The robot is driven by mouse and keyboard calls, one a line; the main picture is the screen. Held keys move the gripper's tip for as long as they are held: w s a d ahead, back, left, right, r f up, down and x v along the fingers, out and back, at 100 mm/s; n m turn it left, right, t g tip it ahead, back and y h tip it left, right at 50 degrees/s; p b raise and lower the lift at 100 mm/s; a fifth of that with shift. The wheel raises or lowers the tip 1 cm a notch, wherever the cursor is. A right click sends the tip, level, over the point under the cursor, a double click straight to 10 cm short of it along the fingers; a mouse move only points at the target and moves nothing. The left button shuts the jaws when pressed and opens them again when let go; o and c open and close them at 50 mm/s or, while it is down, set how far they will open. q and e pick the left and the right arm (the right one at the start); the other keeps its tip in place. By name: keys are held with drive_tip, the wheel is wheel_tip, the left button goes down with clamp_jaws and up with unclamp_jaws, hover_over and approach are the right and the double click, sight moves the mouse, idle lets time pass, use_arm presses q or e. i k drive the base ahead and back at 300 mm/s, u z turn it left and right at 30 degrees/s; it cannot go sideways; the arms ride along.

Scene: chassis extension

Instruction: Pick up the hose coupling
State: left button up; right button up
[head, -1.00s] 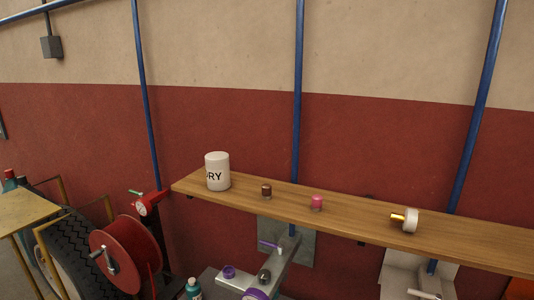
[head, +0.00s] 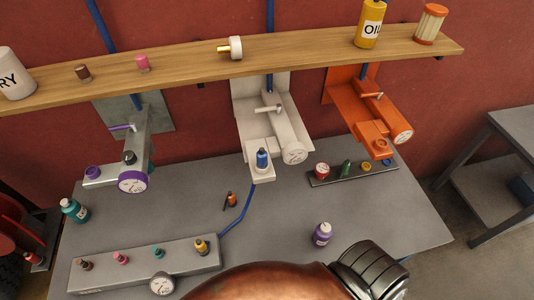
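No part in view is plainly labelled as the hose coupling. A small white cylindrical piece with a brass-coloured stem (head: 235,48) lies on its side on the wooden shelf (head: 185,68) in the head view. It looks the most like a coupling, but I cannot tell for sure. Nothing touches it. Neither of my grippers shows in the head view.
A white mug-like container (head: 14,76), brown cap (head: 83,73), pink cap (head: 143,63), yellow oil bottle (head: 369,24) and filter (head: 431,24) share the shelf.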

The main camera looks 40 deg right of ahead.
sight(261, 155)
drive_tip(key=z, duration=1.75)
